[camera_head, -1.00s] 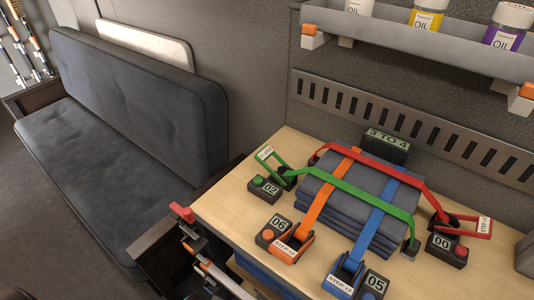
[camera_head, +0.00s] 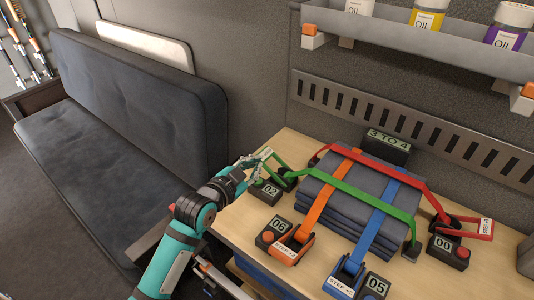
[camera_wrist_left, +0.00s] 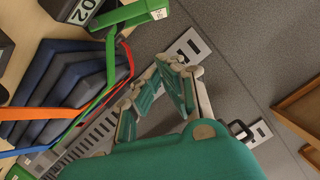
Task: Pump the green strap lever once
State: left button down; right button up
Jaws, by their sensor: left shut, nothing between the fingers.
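The green strap lever (camera_head: 275,160) stands raised at the back left of the table, with a white label at its tip. Its counter box (camera_head: 268,190) reads 02. The green strap (camera_head: 352,190) runs from it across a folded dark stack (camera_head: 330,208). My left gripper (camera_head: 252,165) is just left of the lever's labelled end, close to it; I cannot tell whether they touch. In the left wrist view my gripper (camera_wrist_left: 158,80) is shut with nothing held, and the green lever (camera_wrist_left: 130,16) lies beyond it at the top. My right gripper is out of view.
Orange (camera_head: 292,246), blue (camera_head: 344,277) and red (camera_head: 480,229) levers sit around the stack, with counters reading 06, 05 and 00. A sign (camera_head: 386,146) reads 3 TO 4. A shelf with oil bottles (camera_head: 428,18) hangs above. A dark couch (camera_head: 120,140) is left.

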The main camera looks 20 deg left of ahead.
pick_arm(q)
jog(key=shift+w+a+r, duration=0.1)
jog(key=shift+w+r, duration=0.2)
jog(key=shift+r, duration=0.2)
jog(key=p, duration=0.1)
send_over(267, 154)
jog(key=s+d, duration=0.3)
notch_tip(267, 154, down, 2)
jog(key=a+f, duration=0.1)
jog(key=f, duration=0.1)
jog(key=a+f, duration=0.1)
jog(key=shift+w+a+f, duration=0.15)
jog(key=shift+f, duration=0.25)
